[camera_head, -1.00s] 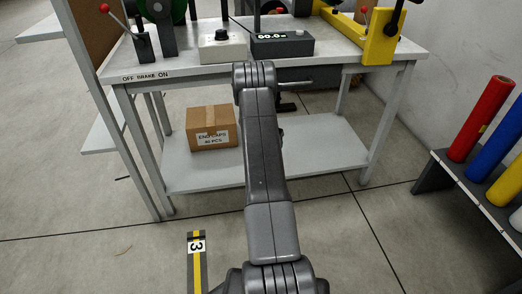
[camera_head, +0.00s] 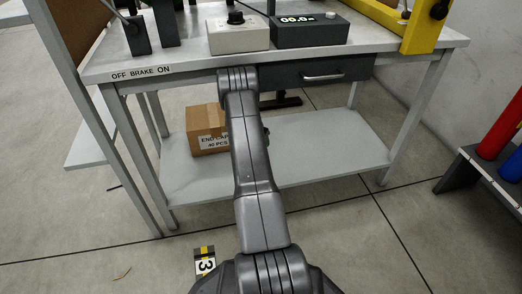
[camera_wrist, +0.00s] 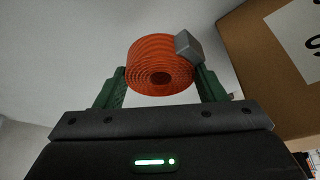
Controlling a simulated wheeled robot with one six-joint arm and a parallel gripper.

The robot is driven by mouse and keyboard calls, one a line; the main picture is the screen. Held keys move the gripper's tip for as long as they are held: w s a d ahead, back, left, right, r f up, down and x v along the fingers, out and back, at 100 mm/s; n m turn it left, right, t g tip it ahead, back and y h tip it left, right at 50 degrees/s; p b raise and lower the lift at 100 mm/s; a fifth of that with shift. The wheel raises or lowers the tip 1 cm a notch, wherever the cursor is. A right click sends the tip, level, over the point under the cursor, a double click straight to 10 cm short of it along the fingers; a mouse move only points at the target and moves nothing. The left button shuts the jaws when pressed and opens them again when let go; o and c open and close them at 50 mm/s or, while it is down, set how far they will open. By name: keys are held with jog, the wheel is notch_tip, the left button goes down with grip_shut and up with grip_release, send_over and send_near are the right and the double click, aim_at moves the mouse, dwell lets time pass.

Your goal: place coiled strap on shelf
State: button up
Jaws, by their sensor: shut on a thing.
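The coiled strap (camera_wrist: 158,70) is an orange roll with a grey buckle-like block (camera_wrist: 188,45) at its upper right, seen in the wrist view. My gripper (camera_wrist: 160,84) has its green fingers on both sides of the coil and is shut on it. The lower shelf (camera_head: 320,148) of the workbench is a pale grey board in the head view. My arm reaches in front of the bench toward this shelf. My gripper and the strap are hidden behind my arm in the head view. A pale surface fills much of the wrist view; I cannot tell whether the coil touches it.
A cardboard box (camera_head: 207,130) labelled end caps stands on the shelf's left; it is close at the right in the wrist view (camera_wrist: 270,70). The bench top (camera_head: 180,62) with its drawer (camera_head: 315,74) overhangs the shelf. A rack with coloured tubes (camera_head: 500,125) stands at right.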

notch_tip(320, 180, down, 6)
jog(key=shift+r+b, duration=0.1)
jog(key=shift+b, duration=0.75)
jog(key=o, duration=1.1)
jog(key=shift+c, duration=0.2)
jog(key=p+v, duration=0.3)
jog(key=v, duration=0.9)
jog(key=shift+p, duration=0.35)
